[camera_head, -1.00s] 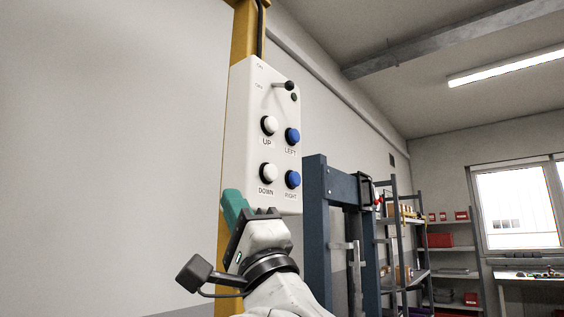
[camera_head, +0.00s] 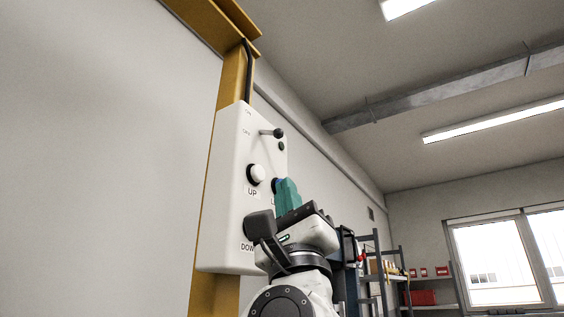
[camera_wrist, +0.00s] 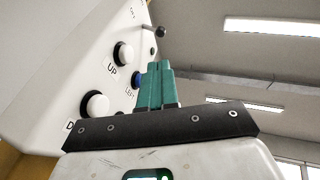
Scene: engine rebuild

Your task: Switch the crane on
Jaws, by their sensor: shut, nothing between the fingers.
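The crane's white control box (camera_head: 228,190) is mounted on a yellow post in the head view. Its switch lever (camera_head: 268,133) with a black knob sticks out near the top, beside the ON and OFF marks, and lies nearer OFF. The lever's knob also shows in the wrist view (camera_wrist: 160,32). My gripper (camera_head: 288,190) has teal fingers, shut and empty, pointing up in front of the box's right side, below the lever and apart from it. The fingers partly hide the blue LEFT button (camera_wrist: 137,80). The blue RIGHT button is hidden.
The white UP button (camera_head: 256,174) and DOWN button (camera_wrist: 95,104) are on the box close to my gripper. The yellow post (camera_head: 235,75) runs up behind the box. Shelves (camera_head: 385,265) and a window stand at the right. The space right of the lever looks free.

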